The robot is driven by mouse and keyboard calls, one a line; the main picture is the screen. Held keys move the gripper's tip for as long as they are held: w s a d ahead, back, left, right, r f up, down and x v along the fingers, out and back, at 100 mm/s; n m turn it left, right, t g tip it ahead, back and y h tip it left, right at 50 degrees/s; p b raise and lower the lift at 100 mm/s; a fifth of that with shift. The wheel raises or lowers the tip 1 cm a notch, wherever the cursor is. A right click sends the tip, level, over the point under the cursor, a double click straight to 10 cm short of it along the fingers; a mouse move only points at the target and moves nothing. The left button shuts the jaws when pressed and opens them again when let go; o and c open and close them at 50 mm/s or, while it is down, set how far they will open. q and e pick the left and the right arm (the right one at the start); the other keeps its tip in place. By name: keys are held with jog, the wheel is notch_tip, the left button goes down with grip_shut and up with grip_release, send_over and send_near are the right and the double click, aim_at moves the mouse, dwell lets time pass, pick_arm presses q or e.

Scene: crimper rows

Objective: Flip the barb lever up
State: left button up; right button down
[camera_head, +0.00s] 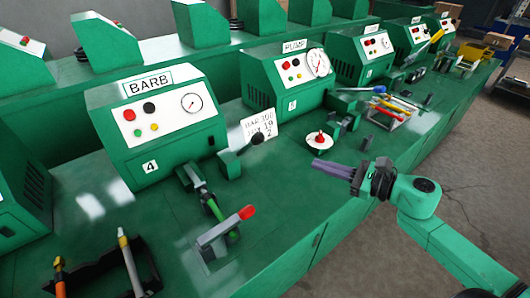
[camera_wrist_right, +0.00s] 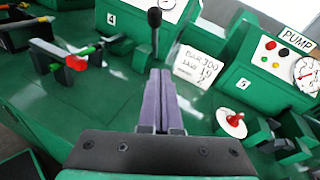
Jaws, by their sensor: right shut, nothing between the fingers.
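The green BARB machine (camera_head: 158,117) stands at the left middle in the head view, with a gauge, buttons and a "4" tag. A lever with a black knob (camera_head: 257,140) sticks out by its right front side; its knob shows in the right wrist view (camera_wrist_right: 154,17), just beyond my fingertips. A red-tipped handle (camera_head: 247,212) sits on a grey fixture in front of the machine. My right gripper (camera_head: 316,164) is shut and empty, its purple fingers pointing left above the bench, apart from the lever; it shows in the right wrist view (camera_wrist_right: 160,73). My left gripper is not in view.
The PUMP machine (camera_head: 290,80) stands to the right. A handwritten card (camera_head: 259,127) stands between the machines. A white dish with a red knob (camera_head: 320,141) lies close beyond my right gripper. A tool tray (camera_head: 396,113) is farther right.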

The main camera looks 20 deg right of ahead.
jog(key=shift+s+a+r+n, duration=0.2)
jog(key=shift+a+r+n, duration=0.1)
jog(key=shift+a+n, duration=0.25)
jog(key=shift+d, duration=0.1)
jog(key=shift+w, duration=0.1)
jog(key=a+r+p+x, duration=0.1)
jog(key=p+x, duration=0.3)
jog(key=x, duration=0.8)
jog(key=shift+a+r, duration=0.4)
jog(key=shift+r, duration=0.4)
jog(key=shift+w, duration=0.1)
